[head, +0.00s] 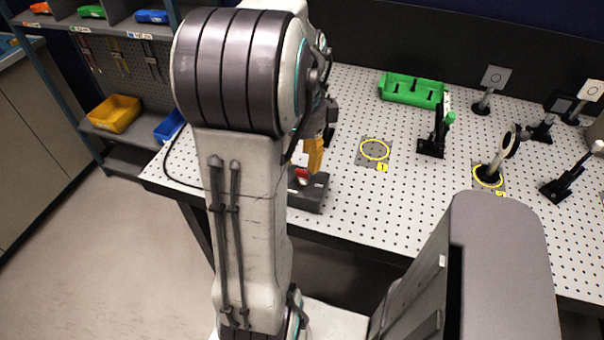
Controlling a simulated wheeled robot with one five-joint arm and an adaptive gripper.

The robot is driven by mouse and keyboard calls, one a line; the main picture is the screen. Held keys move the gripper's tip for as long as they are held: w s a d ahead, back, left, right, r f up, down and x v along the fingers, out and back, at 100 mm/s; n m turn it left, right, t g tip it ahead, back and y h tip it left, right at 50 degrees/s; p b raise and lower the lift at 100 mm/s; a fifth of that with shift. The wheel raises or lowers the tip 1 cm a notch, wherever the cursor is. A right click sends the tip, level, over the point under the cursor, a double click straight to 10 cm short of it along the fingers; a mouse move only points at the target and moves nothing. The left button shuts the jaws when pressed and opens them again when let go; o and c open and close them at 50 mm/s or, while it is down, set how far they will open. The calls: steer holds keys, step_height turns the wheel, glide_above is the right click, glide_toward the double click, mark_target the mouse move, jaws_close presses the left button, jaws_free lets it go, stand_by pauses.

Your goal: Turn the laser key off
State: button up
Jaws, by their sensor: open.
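A dark control box (310,199) stands near the front edge of the perforated table, with a red button (302,175) on top and small pale lettering beside it. The key itself cannot be made out; my arm covers the left part of the box. My gripper (310,160), with orange-yellow fingers, is open and points down just above and behind the red button in the picture. Whether it touches the box cannot be told. Nothing is seen between the fingers.
The white perforated table (345,210) carries a green tray (410,90), a black clamp post (435,135), a round optic on a stand (500,155) and other mounts at the right. A flat yellow-ringed plate (374,151) lies right of the box. Bins (115,113) stand at left.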

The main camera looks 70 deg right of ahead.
mark_target(302, 172)
steer(key=shift+f, duration=2.95)
steer(key=shift+o, duration=0.3)
jaws_close()
